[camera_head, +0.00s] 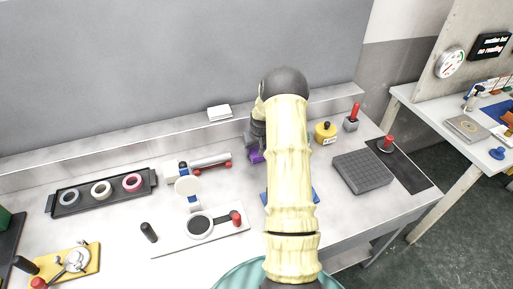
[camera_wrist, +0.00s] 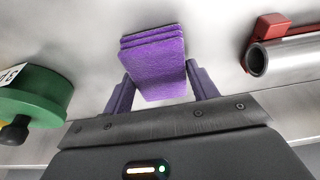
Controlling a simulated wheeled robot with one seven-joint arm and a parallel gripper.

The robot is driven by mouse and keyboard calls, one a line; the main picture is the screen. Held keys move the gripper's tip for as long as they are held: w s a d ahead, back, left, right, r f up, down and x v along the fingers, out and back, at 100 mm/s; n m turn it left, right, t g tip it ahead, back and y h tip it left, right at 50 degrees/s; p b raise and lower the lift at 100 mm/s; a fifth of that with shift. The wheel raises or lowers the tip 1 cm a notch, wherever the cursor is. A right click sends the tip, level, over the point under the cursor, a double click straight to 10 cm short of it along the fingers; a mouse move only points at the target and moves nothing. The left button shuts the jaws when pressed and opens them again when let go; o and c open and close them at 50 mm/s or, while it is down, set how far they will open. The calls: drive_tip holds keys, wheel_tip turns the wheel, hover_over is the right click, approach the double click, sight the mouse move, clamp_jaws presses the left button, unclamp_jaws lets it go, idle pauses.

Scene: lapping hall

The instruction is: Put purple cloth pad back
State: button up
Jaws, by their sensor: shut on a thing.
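The purple cloth pad (camera_wrist: 155,68) is between the two fingers of my gripper (camera_wrist: 161,82) in the wrist view. It looks like a folded or layered block, with several layers showing at its far edge. My gripper is shut on it, one finger at each side. In the head view my gripper (camera_head: 256,153) is over the back part of the bench, left of my arm, and only a bit of purple shows there. My arm hides much of this spot. I cannot tell whether the pad touches the bench.
A grey tube on red supports (camera_head: 210,161) lies left of my gripper. A yellow pot with a black knob (camera_head: 326,132) stands right of it. A green round thing (camera_wrist: 35,95) is close by in the wrist view. A black tray of rings (camera_head: 101,190) lies left, a dark grooved block (camera_head: 363,172) right.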

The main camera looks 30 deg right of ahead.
drive_tip(key=o, duration=0.9)
drive_tip(key=shift+o, duration=0.2)
drive_tip(key=b+v, duration=0.1)
drive_tip(key=v, duration=1.1)
drive_tip(key=shift+s, duration=0.1)
